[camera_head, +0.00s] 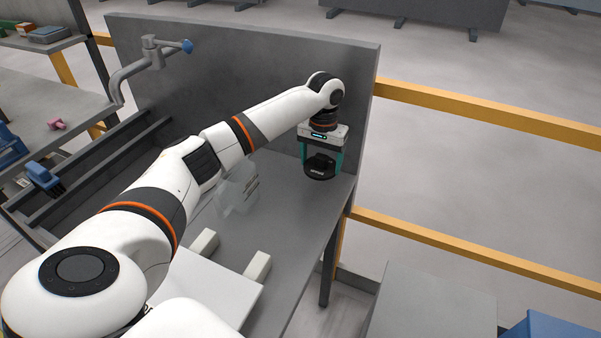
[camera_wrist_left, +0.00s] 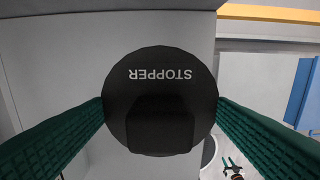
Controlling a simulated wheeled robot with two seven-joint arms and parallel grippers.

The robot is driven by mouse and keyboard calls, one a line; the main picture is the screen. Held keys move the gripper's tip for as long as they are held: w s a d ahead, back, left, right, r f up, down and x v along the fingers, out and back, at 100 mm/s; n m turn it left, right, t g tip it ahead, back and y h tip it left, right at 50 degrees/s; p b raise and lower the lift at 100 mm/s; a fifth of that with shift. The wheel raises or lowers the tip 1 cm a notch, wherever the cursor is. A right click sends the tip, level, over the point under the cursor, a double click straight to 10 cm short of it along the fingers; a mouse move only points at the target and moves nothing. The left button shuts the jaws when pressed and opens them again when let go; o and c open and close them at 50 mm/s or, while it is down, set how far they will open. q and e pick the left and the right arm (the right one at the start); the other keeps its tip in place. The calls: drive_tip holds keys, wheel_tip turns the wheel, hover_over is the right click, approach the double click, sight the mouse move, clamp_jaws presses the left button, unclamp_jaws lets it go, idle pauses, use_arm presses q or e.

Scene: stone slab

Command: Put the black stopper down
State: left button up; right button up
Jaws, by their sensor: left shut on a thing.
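The black stopper (camera_head: 320,168) is a round disc with a raised grip, at the far right end of the grey slab (camera_head: 290,215) in the head view. In the left wrist view the stopper (camera_wrist_left: 160,90) fills the middle, its word STOPPER upside down. My left gripper (camera_head: 322,160) has green fingers on both sides of it and is shut on it. I cannot tell whether the stopper touches the slab. My right gripper is not in view.
A grey upright panel (camera_head: 230,70) stands behind the slab. A clear glass vessel (camera_head: 238,190) stands on the slab left of the gripper, partly behind my arm. A grey tap with a blue end (camera_head: 187,46) is at the back left. The slab's right edge is close to the stopper.

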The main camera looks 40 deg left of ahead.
sight(320, 169)
use_arm(q)
drive_tip(key=f, duration=0.2)
drive_tip(key=s, duration=0.1)
drive_tip(key=shift+d+f, duration=0.3)
drive_tip(key=shift+f, duration=0.1)
wheel_tip(320, 169, down, 3)
drive_tip(key=shift+w+a+r, duration=0.1)
wheel_tip(320, 169, down, 2)
drive_tip(key=shift+p, duration=0.3)
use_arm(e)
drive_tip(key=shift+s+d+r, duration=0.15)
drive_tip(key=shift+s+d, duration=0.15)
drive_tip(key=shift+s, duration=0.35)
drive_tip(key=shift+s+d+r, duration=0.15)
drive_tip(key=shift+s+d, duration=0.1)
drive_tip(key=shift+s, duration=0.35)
use_arm(q)
drive_tip(key=o, duration=1)
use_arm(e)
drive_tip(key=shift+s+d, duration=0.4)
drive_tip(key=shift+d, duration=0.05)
